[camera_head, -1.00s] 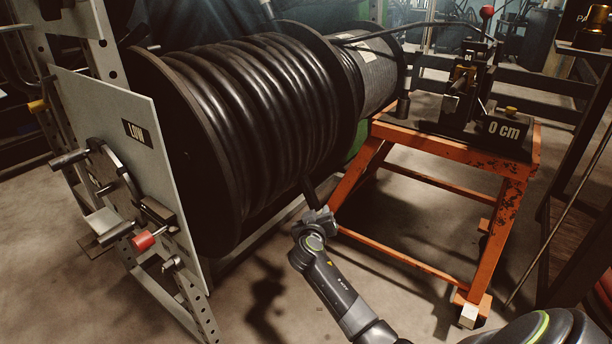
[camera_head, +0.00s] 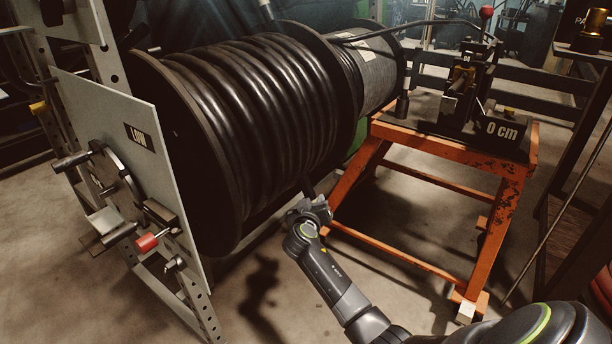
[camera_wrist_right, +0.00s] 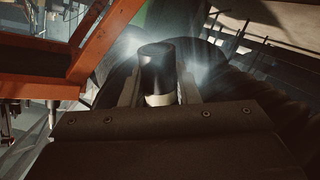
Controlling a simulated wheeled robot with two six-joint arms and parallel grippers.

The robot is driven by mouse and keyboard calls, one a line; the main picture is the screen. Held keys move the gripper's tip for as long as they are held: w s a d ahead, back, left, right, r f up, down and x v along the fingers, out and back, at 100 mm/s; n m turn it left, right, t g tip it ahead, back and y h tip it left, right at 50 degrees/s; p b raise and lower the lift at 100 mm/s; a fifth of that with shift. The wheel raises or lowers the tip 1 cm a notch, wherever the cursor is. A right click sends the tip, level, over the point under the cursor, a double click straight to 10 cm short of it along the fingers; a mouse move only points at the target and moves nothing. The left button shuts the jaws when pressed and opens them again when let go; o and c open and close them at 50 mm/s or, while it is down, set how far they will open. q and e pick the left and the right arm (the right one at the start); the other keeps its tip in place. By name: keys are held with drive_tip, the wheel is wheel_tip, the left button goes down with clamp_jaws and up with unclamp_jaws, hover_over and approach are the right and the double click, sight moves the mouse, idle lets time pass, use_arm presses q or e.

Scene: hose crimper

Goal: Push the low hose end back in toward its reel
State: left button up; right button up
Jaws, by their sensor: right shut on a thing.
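The low hose (camera_head: 250,100) is black and wound in thick coils on the big reel marked LOW, at left in the head view. Its end (camera_head: 307,187) hangs below the reel's right flange as a short dark stub. My right gripper (camera_head: 314,209) is at this stub, just under the reel. In the right wrist view the black hose end (camera_wrist_right: 157,68) stands between the two fingers of my right gripper (camera_wrist_right: 159,88), which are shut on it. A pale band (camera_wrist_right: 160,99) shows at its lower part. My left gripper is not in view.
An orange stand (camera_head: 345,190) with a crimper (camera_head: 462,90) and a 0 cm display (camera_head: 502,131) is right of the gripper. A second reel (camera_head: 375,75) is behind.

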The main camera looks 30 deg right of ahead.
sight(309, 196)
drive_tip(key=shift+w+a+r+p, duration=0.15)
drive_tip(key=shift+w+r+p, duration=0.15)
drive_tip(key=shift+r, duration=0.4)
drive_tip(key=shift+w+a+r+p, duration=0.1)
drive_tip(key=shift+w+r+p, duration=0.1)
drive_tip(key=shift+r, duration=0.25)
drive_tip(key=shift+w+a+r+p, duration=0.1)
drive_tip(key=shift+w+r+p, duration=0.1)
drive_tip(key=shift+r, duration=0.2)
drive_tip(key=shift+f, duration=0.1)
drive_tip(key=o, duration=1.1)
drive_tip(key=shift+f, duration=0.1)
drive_tip(key=shift+s, duration=0.1)
drive_tip(key=shift+p+v, duration=0.85)
drive_tip(key=shift+v, duration=0.6)
drive_tip(key=shift+p+v, duration=1.1)
drive_tip(key=shift+v, duration=1.35)
